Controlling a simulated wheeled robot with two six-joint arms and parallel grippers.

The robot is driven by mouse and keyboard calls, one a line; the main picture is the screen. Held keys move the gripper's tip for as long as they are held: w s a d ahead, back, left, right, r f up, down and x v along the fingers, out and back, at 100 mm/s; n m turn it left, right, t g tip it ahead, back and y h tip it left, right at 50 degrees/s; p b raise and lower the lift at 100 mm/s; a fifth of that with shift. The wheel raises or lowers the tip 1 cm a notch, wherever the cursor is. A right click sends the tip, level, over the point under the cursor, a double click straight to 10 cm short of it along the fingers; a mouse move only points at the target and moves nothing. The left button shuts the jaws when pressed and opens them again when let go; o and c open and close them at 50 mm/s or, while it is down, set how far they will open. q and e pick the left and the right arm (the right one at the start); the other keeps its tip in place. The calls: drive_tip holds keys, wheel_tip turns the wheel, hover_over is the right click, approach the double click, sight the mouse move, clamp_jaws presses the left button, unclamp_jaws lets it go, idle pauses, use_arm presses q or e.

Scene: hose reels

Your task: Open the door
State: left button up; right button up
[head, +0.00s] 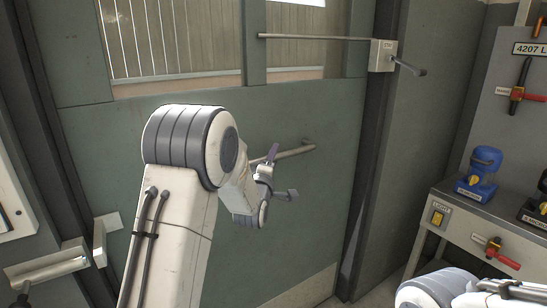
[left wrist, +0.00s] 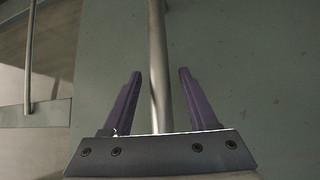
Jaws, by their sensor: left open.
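The green door (head: 310,210) fills the middle of the head view, with barred windows (head: 170,35) in its upper part. A grey metal bar handle (head: 297,151) runs across it right of my left arm. My left gripper (head: 281,173) is at the handle's left part, its jaws open. In the left wrist view the handle (left wrist: 158,60) lies between the two purple fingers of the gripper (left wrist: 160,73), with a gap on both sides. Part of my right arm shows at the lower right, but its fingers are not visible. I cannot tell whether the door is ajar.
A thin rod (head: 315,37) crosses the window to a box (head: 383,55) with a lever on the right post. A workbench (head: 460,238) with a blue device (head: 482,172) and red-handled valves stands at the right. A pale bracket (head: 45,263) projects at the lower left.

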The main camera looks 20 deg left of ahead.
use_arm(q)
drive_tip(key=shift+w, duration=0.1)
clamp_jaws()
idle(1.4)
